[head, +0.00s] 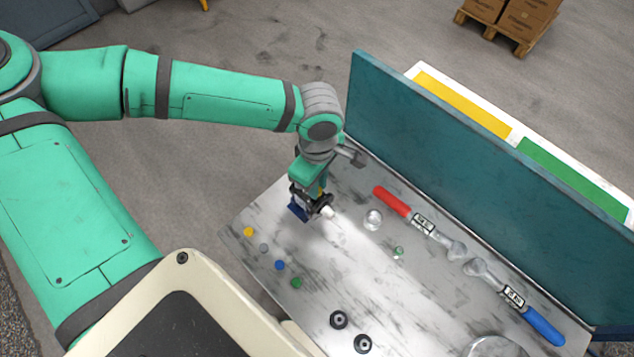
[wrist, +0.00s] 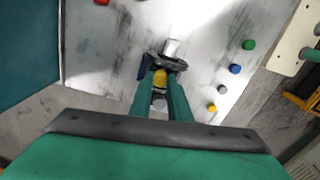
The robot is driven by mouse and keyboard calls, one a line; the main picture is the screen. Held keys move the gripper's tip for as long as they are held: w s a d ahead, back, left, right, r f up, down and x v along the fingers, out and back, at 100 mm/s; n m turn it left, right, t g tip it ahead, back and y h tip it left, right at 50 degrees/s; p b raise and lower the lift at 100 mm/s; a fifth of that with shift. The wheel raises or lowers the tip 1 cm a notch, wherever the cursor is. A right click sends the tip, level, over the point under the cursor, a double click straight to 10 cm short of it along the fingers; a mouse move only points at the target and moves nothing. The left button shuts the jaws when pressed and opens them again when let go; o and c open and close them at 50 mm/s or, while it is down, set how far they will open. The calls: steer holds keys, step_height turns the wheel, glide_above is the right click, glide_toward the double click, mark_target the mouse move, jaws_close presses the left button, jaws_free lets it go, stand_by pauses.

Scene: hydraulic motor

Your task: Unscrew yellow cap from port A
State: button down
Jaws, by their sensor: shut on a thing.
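The hydraulic motor, with a dark body (head: 322,203), a blue part (head: 298,212) and a pale metal shaft (head: 328,212), is at the far left of the table. In the wrist view its shaft (wrist: 171,47) points away from me. A yellow cap (wrist: 159,78) sits between the fingers of my gripper (wrist: 162,88), which is shut on it. In the head view the cap (head: 321,191) is mostly hidden by my gripper (head: 312,190). I cannot read any port label, and cannot tell whether the cap is still threaded in.
Loose yellow (head: 249,232), grey (head: 263,248), blue (head: 280,265) and green (head: 296,283) caps line the table's left side. A red-handled wrench (head: 392,201) and a blue-handled wrench (head: 543,326) lie along the teal panel (head: 460,170). Two black rings (head: 338,320) (head: 362,343) lie in front.

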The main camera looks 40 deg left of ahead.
steer(key=shift+n, duration=1)
steer(key=n, duration=0.4)
steer(key=shift+r+n, duration=0.1)
steer(key=shift+n, duration=0.2)
steer(key=c, duration=1.9)
jaws_free()
steer(key=shift+o, duration=0.2)
steer(key=m, duration=1)
